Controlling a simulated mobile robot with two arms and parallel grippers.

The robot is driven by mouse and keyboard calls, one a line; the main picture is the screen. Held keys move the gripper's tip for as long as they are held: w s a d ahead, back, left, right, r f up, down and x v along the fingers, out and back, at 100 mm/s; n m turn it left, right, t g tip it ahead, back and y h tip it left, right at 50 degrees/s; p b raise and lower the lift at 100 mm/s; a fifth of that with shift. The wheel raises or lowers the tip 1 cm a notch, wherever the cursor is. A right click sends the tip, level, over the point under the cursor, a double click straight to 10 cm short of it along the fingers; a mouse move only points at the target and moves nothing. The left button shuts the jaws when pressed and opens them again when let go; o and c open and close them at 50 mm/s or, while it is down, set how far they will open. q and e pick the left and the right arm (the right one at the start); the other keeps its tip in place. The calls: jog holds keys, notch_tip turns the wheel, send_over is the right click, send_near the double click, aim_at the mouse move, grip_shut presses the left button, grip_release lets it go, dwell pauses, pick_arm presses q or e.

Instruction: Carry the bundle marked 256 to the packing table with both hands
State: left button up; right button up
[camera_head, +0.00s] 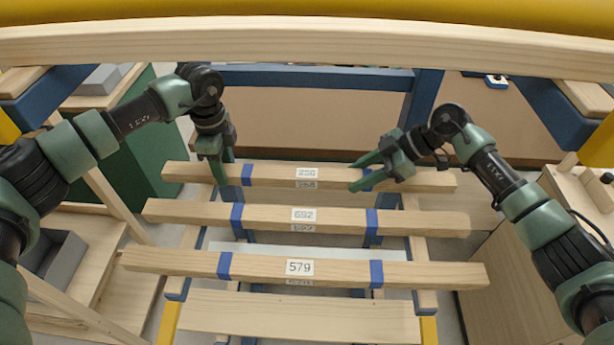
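Three wooden bundles with blue bands lie crosswise on a rack, one behind another. The rearmost bundle (275,174) has a small white label that looks like 256, though its last digit is blurred. The middle bundle (260,215) is marked 692 and the front bundle (400,273) 579. My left gripper (222,172) points down at the rear bundle's left part, beside its left blue band; its finger gap is hard to see. My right gripper (358,175) is open, fingers pointing left and spread, over the rear bundle near its right blue band. I cannot tell whether either touches it.
A pale wooden beam (300,45) crosses the top of the view. A blue-framed structure with a brown panel (310,120) stands behind the rack. A green cabinet (140,150) and a grey bin (62,262) are at left. Wooden furniture (515,280) stands at right.

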pick_arm(q)
grip_shut()
pick_arm(e)
grip_shut()
pick_arm(q)
jog(key=shift+r, duration=0.1)
pick_arm(e)
jog(key=shift+r, duration=0.15)
